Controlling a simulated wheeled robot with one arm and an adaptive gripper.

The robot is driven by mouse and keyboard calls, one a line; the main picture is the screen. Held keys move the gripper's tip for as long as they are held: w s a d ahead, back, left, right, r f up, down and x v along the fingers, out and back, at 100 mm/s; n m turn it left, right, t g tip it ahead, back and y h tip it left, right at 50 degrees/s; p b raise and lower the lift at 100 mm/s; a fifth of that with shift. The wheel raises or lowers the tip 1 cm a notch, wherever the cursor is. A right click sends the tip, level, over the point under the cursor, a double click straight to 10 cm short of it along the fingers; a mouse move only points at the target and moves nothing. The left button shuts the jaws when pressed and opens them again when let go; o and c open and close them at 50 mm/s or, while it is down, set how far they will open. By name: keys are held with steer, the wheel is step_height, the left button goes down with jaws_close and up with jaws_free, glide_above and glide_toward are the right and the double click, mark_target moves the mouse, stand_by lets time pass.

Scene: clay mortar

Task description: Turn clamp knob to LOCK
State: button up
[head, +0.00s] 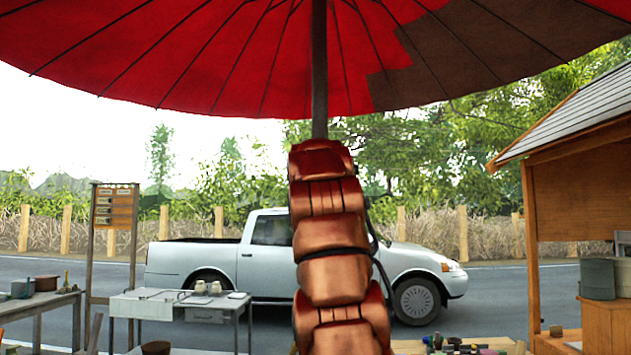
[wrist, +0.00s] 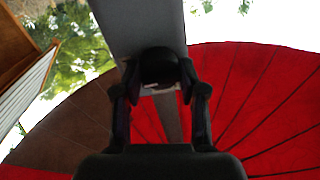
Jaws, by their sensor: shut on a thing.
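The clamp knob (wrist: 158,65) is a dark, rounded piece on the grey pole (wrist: 140,20) in the wrist view, with a small pale mark at its lower edge. My gripper (wrist: 160,78) has one black finger at each side of the knob and is shut on it. I cannot read a LOCK mark or tell the knob's turn angle. In the head view my arm covers the lower pole, so the knob and gripper are hidden there. The upper pole (head: 320,70) rises upright to the red parasol (head: 200,55), which has a brown section.
A white table (head: 135,305) with small things on it stands left of my arm. A silver pickup (head: 270,255) is on the road behind. A wooden stall (head: 575,190) stands at the right, and several small items (head: 465,345) lie at the bottom right.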

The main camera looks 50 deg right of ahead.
steer(key=shift+c, duration=1.3)
steer(key=shift+n, duration=0.3)
steer(key=n+p, duration=0.1)
steer(key=n, duration=0.2)
steer(key=shift+r, duration=0.15)
steer(key=n+p, duration=0.2)
steer(key=n, duration=0.3)
steer(key=n+g+p, duration=0.1)
steer(key=n+p, duration=0.2)
steer(key=n, duration=0.1)
steer(key=shift+r+n, duration=0.2)
steer(key=shift+n, duration=0.2)
steer(key=shift+n+p, duration=1.25)
steer(key=shift+n, duration=0.55)
steer(key=shift+f, duration=0.1)
